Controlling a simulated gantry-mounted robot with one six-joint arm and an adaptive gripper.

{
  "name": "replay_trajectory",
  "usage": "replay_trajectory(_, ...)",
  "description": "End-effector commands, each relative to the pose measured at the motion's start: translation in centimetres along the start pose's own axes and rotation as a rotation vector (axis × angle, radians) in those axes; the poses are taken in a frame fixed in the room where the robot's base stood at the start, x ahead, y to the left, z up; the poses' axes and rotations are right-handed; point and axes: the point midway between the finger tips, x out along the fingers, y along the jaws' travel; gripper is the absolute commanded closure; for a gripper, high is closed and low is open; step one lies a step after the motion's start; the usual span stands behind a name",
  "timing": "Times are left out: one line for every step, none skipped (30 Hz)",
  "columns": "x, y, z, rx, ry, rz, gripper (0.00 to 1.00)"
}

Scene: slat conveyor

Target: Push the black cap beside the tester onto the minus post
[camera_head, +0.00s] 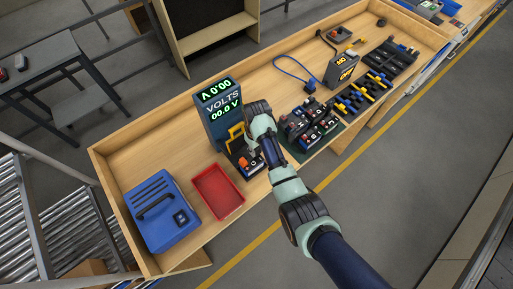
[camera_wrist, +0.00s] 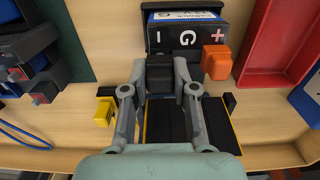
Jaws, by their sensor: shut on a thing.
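In the wrist view, my gripper (camera_wrist: 160,75) is shut on the black cap (camera_wrist: 160,73), with one finger on each side of it. The cap is at the near edge of a dark battery (camera_wrist: 188,38) marked minus, G and plus, in front of the minus mark. The minus post itself is hidden, so I cannot tell whether the cap is seated on it. An orange cap (camera_wrist: 216,62) sits by the plus mark. In the head view, the blue tester (camera_head: 218,110) with its lit volts display stands left of my wrist, which hides most of my gripper.
A red tray (camera_head: 217,191) and a blue case (camera_head: 162,214) lie left of the battery. A rack of several batteries (camera_head: 309,124) stands to the right on a green mat. A yellow block (camera_wrist: 103,111) is close to my left finger in the wrist view.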

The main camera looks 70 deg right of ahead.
Motion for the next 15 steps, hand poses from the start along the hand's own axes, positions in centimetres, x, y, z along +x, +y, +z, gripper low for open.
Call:
replay_trajectory(0.2, 0.0, 0.0, 0.000, 0.000, 0.000, 0.86)
replay_trajectory(0.3, 0.0, 0.0, 0.000, 0.000, 0.000, 0.86)
replay_trajectory(0.4, 0.0, 0.0, 0.000, 0.000, 0.000, 0.86)
replay_trajectory(0.5, 0.0, 0.0, 0.000, 0.000, 0.000, 0.86)
replay_trajectory(0.6, 0.0, 0.0, 0.000, 0.000, 0.000, 0.86)
replay_trajectory(0.7, 0.0, 0.0, 0.000, 0.000, 0.000, 0.86)
replay_trajectory(0.7, 0.0, 0.0, 0.000, 0.000, 0.000, 0.86)
replay_trajectory(0.8, 0.0, 0.0, 0.000, 0.000, 0.000, 0.86)
replay_trajectory(0.9, 0.0, 0.0, 0.000, 0.000, 0.000, 0.86)
replay_trajectory(1.0, 0.0, 0.0, 0.000, 0.000, 0.000, 0.86)
replay_trajectory(1.1, 0.0, 0.0, 0.000, 0.000, 0.000, 0.86)
replay_trajectory(1.2, 0.0, 0.0, 0.000, 0.000, 0.000, 0.86)
replay_trajectory(1.2, 0.0, 0.0, 0.000, 0.000, 0.000, 0.86)
replay_trajectory(1.3, 0.0, 0.0, 0.000, 0.000, 0.000, 0.86)
replay_trajectory(1.4, 0.0, 0.0, 0.000, 0.000, 0.000, 0.86)
